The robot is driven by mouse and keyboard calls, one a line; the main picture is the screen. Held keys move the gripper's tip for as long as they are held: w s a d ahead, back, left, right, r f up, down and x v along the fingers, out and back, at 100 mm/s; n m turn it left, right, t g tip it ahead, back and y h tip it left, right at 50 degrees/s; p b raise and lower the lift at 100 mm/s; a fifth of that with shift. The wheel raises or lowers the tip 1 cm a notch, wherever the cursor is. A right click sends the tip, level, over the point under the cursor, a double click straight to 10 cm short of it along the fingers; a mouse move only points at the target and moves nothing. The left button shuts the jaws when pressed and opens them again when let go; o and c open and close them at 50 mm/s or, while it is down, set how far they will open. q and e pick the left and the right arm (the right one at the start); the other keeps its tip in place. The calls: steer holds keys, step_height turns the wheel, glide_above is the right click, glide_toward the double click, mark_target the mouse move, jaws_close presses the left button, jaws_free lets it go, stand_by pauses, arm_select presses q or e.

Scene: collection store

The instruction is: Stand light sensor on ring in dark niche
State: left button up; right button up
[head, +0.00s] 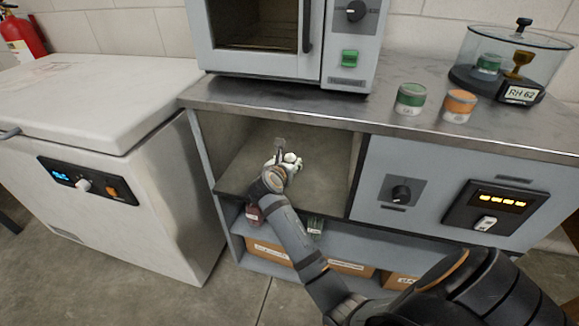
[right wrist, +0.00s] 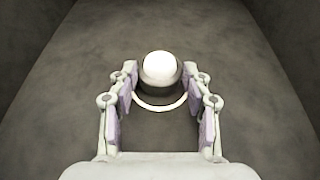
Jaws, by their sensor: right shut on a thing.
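The light sensor (right wrist: 160,70) has a white dome on a dark round body. It is upright between the fingertips of my right gripper (right wrist: 160,84), which is shut on it. In the head view my right gripper (head: 284,162) reaches into the open niche (head: 325,165) under the counter. The white ring (right wrist: 160,109) is marked on the grey niche floor. Its near arc shows just below the sensor and the sensor's body hides its far part. I cannot tell whether the sensor touches the floor. My left gripper is out of view.
The niche has side walls (head: 222,145) close by and the counter (head: 300,112) above. A lower shelf holds boxes (head: 350,268) and jars (head: 254,216). Green (head: 410,98) and orange (head: 459,106) tins, an oven (head: 270,40) and a glass vessel (head: 518,55) stand on top. A chest freezer (head: 150,200) is left.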

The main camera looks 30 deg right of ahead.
steer(key=shift+r, duration=0.1)
steer(key=o, duration=1.3)
steer(key=shift+c, duration=0.2)
